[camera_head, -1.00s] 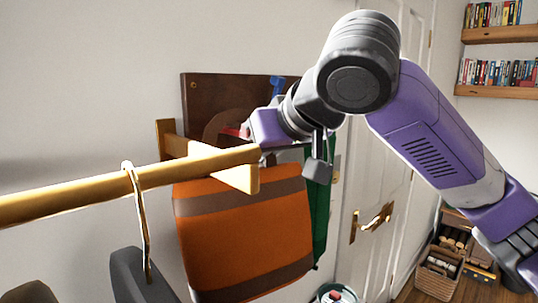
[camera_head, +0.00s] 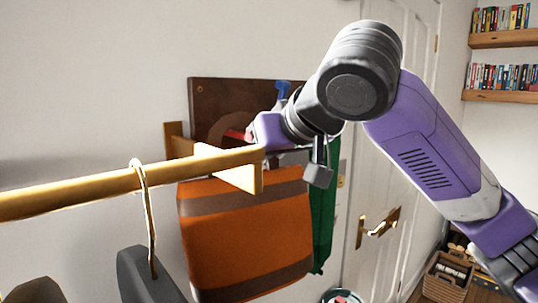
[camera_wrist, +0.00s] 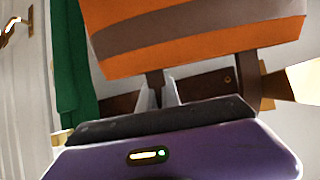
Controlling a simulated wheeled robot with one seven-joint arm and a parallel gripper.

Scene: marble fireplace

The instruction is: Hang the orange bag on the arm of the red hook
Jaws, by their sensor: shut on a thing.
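The orange bag (camera_head: 245,235), with brown bands, hangs below my gripper in front of the wall. It also shows at the top of the wrist view (camera_wrist: 220,25). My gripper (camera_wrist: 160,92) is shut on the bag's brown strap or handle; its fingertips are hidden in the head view. A small part of the red hook (camera_head: 235,134) shows on the dark wooden board (camera_head: 225,92), just left of my gripper. The rest of the red hook is hidden behind my gripper and the wooden bracket, so I cannot tell whether the strap touches it.
A blue hook (camera_head: 282,90) is on the board's right part. A green bag or cloth (camera_head: 322,215) hangs right of the orange bag. A wooden rail (camera_head: 90,192) with its bracket (camera_head: 240,175) and hangers (camera_head: 150,225) stands close in front. A white door (camera_head: 385,150) is at right.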

